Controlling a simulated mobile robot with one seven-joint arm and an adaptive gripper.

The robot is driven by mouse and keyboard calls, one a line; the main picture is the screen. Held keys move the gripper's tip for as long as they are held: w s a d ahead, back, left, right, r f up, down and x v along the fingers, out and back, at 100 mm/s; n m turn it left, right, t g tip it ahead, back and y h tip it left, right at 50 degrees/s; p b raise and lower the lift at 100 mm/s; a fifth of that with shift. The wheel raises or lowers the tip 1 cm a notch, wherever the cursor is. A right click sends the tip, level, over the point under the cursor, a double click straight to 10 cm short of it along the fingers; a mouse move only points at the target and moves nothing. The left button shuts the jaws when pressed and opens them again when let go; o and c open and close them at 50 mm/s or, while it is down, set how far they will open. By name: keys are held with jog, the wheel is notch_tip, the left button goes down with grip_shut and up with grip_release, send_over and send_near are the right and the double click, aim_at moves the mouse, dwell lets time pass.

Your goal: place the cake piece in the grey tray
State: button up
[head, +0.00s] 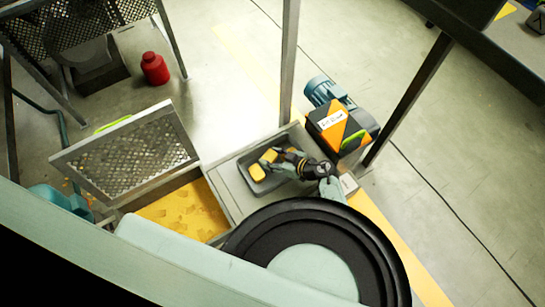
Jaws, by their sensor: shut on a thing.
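The grey tray (261,189) sits on a light grey surface near the middle of the head view. One yellow cake piece (257,173) lies in its left part, clear of the fingers. My gripper (274,158) is over the tray, shut on another yellow cake piece (268,155) at its fingertips. I cannot tell whether the held piece touches the tray floor. My gripper and wrist hide much of the tray's right side.
A bin of yellow material (180,213) lies left of the tray, beside a raised mesh-panelled lid (130,162). A black and orange box (340,128) and a blue motor (322,90) stand behind right. A metal post (289,65) rises behind the tray. A red canister (155,69) stands far left.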

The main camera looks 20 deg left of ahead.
jog(key=o, duration=1.1)
jog(key=shift+f, duration=0.1)
jog(key=shift+o, duration=0.2)
jog(key=v, duration=0.7)
jog(key=shift+s+d+r, duration=0.1)
jog(key=shift+d+r, duration=0.15)
